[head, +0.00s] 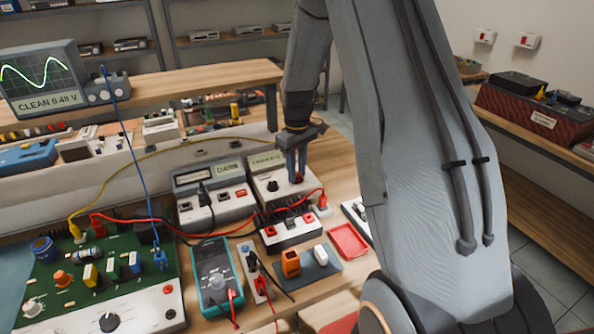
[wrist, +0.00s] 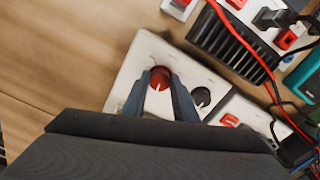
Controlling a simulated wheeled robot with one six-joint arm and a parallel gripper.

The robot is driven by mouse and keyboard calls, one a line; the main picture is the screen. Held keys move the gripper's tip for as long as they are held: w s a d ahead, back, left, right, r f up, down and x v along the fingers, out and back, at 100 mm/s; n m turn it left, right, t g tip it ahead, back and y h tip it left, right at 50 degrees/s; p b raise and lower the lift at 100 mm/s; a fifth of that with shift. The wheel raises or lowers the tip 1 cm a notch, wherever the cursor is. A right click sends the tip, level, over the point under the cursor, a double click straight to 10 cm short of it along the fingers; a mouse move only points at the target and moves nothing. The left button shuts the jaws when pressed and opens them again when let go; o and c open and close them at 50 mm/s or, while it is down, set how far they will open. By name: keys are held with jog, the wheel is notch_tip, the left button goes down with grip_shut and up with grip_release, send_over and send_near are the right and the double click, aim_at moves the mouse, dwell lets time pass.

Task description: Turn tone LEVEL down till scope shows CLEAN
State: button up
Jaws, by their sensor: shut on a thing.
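The scope (head: 40,78) stands on the raised shelf at the left of the head view. Its screen shows a smooth green sine wave, and the readout below says CLEAN with a voltage of about 0.48 V. My gripper (head: 297,172) points down at the white tone box (head: 262,184) and is shut on a red knob. In the wrist view the red knob (wrist: 160,74) sits between my two fingertips (wrist: 160,88), with a pale pointer line on it. A dark knob (wrist: 201,96) is beside it on the same panel.
A meter box (head: 213,190) stands left of the tone box. A black-finned box with red terminals (head: 290,228), a teal multimeter (head: 212,277) and a green circuit board (head: 95,275) lie nearer. Red, yellow, blue and black leads cross the bench. A red tray (head: 349,241) is at the right.

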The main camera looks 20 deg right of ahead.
aim_at(297, 174)
jog(key=shift+w+n, duration=0.1)
jog(key=shift+n, duration=0.5)
jog(key=shift+r+n, duration=0.1)
jog(key=shift+n, duration=0.2)
jog(key=o, duration=1.1)
jog(key=shift+c, duration=0.2)
jog(key=shift+r+b, duration=1.05)
jog(key=shift+r, duration=2.8)
jog(key=s+a+m, duration=0.3)
jog(key=s+a, duration=0.3)
jog(key=s, duration=0.6)
jog(key=s+a+m+t, duration=0.1)
jog(key=s+a+m, duration=0.2)
jog(key=s, duration=0.9)
jog(key=a, duration=0.3)
jog(key=shift+f, duration=0.3)
